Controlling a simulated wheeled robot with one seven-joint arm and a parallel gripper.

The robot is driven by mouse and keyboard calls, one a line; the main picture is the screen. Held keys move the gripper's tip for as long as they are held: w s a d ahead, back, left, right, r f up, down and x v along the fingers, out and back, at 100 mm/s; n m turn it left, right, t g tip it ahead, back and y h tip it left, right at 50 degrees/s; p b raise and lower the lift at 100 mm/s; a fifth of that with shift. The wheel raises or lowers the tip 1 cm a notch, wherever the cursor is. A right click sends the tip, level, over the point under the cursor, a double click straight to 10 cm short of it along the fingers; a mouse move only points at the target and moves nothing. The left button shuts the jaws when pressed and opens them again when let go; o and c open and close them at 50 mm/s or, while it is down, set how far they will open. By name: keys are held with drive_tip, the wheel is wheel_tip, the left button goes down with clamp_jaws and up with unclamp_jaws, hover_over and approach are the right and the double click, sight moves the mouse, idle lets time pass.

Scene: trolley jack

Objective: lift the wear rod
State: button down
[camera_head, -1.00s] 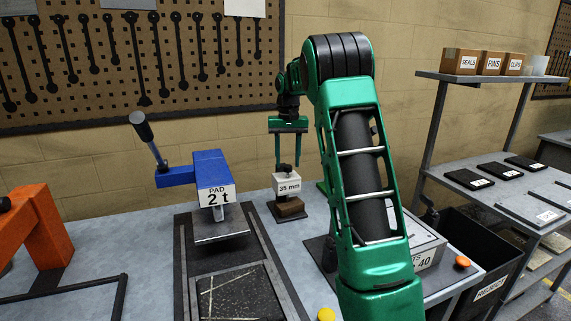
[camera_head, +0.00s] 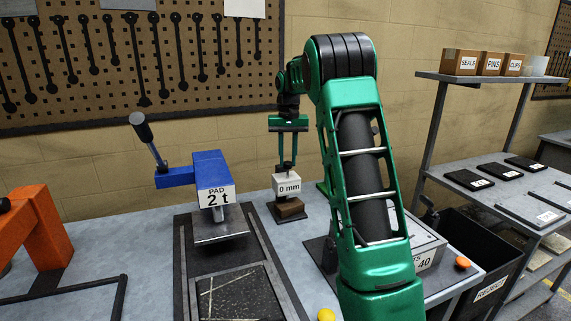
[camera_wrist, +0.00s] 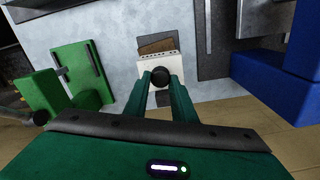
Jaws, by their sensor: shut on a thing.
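My gripper (camera_head: 288,164) reaches down from my green arm at the middle of the bench. Its two fingers are shut on the black knob (camera_wrist: 160,76) at the top of what looks like the wear rod, seen between the fingertips in the wrist view. Below the knob is a white block (camera_head: 287,188) whose front reads "0 mm". It stands over a brown block (camera_head: 290,208) on a dark base plate. The white block also shows in the wrist view (camera_wrist: 150,62). The rod below the knob is mostly hidden by the fingers and white block.
A blue "PAD 2 t" press (camera_head: 213,176) with a lever stands close on the left. An orange frame (camera_head: 38,235) is farther left. A grey box (camera_head: 425,240) and the black reject bin (camera_head: 480,235) are at the right. The pegboard wall is behind.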

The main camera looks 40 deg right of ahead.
drive_tip(key=c, duration=1.5)
unclamp_jaws()
drive_tip(key=shift+r, duration=0.15)
wheel_tip(320, 180, up, 11)
drive_tip(key=shift+w+f, duration=0.1)
